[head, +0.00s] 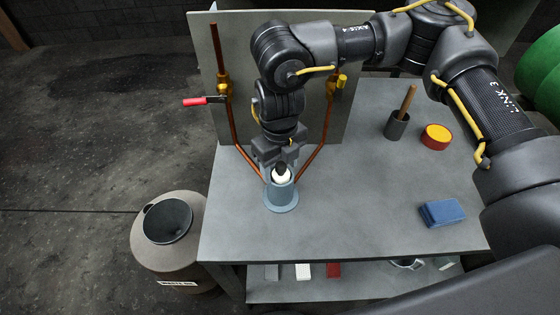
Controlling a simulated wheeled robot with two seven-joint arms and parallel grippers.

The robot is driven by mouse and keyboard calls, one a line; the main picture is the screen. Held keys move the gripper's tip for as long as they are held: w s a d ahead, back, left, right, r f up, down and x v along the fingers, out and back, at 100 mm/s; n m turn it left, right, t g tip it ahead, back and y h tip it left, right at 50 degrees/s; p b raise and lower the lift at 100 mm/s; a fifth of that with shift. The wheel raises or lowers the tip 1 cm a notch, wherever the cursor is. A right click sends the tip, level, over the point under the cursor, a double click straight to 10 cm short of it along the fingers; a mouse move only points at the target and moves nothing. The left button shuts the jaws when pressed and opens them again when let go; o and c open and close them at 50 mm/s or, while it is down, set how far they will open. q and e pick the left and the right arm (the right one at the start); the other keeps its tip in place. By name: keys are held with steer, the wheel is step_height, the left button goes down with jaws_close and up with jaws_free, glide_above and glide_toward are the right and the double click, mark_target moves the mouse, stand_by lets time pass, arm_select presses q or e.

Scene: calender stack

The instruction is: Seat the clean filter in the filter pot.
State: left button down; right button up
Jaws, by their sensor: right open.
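The filter pot (283,200) is a blue-grey round housing with a wide flange, standing on the grey workbench below the upright panel. A white filter (281,176) with a dark top shows in the pot's mouth and looks upright. Its lower part is hidden by the pot wall, so I cannot tell how deep it sits. My right gripper (280,163) is directly above the pot, pointing down, with its open fingers around or just above the filter's dark top. The exact gap is too small to see. My left gripper is not in view.
Copper pipes with a red-handled valve (205,101) and a yellow valve (341,80) flank the pot. A waste bin (170,250) stands left of the bench. A grey cup (397,126) with a wooden handle, a yellow-red tin (436,137) and a blue block (441,213) lie right.

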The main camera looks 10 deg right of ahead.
steer(key=shift+r, duration=0.35)
steer(key=shift+w+r, duration=0.1)
steer(key=shift+r, duration=0.2)
step_height(320, 180, up, 11)
steer(key=b, duration=0.2)
